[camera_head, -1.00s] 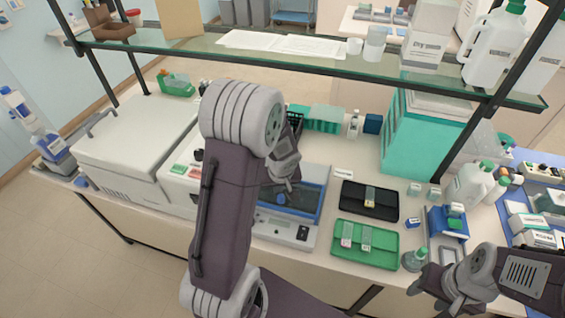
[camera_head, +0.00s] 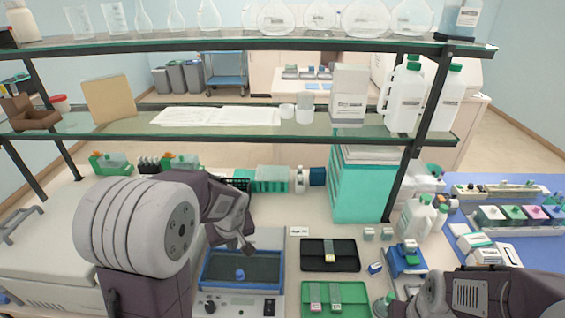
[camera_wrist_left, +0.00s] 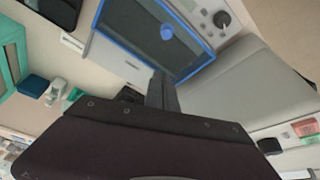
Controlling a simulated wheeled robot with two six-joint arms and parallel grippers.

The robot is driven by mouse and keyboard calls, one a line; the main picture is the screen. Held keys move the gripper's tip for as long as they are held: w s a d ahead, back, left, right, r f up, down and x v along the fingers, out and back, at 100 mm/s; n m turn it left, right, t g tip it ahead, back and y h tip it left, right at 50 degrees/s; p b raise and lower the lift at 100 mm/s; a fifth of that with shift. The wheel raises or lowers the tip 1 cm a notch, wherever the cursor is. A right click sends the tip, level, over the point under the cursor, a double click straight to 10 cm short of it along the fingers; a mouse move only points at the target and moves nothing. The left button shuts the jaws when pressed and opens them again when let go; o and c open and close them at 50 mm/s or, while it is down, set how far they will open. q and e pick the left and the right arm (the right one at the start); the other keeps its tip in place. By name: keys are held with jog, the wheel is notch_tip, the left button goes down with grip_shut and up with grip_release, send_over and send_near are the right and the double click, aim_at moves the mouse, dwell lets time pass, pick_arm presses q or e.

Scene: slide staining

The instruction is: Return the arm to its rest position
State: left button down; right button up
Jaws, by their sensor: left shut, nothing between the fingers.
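My left gripper (camera_head: 246,246) hangs above the back of a machine with a blue-rimmed dark basin (camera_head: 242,272). Its fingers are together with nothing between them; the shut fingers (camera_wrist_left: 161,92) also show in the left wrist view, beside the blue-rimmed basin (camera_wrist_left: 130,35). My left arm fills the lower left of the head view and hides part of the bench. My right arm shows at the lower right, near a small green-capped bottle (camera_head: 382,304); its fingertips are not clear.
A glass shelf (camera_head: 250,130) spans above the bench in front of me. Right of the basin lie a black tray (camera_head: 318,262) and a green tray (camera_head: 347,292) with labelled pieces. A teal cabinet (camera_head: 362,190) stands behind. White bottles (camera_head: 418,215) stand to the right.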

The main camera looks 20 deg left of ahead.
pick_arm(q)
jog(key=s+d+f+m+g+h+b, duration=0.1)
jog(key=s+d+f+m+h, duration=0.1)
jog(key=s+d+f+m, duration=0.3)
jog(key=s+d+m, duration=0.2)
jog(key=s+d, duration=0.2)
jog(key=s, duration=0.2)
jog(key=shift+d+f+m+g+h, duration=0.15)
jog(key=shift+m+g+h, duration=0.15)
jog(key=shift+m+g, duration=0.1)
jog(key=shift+s, duration=0.15)
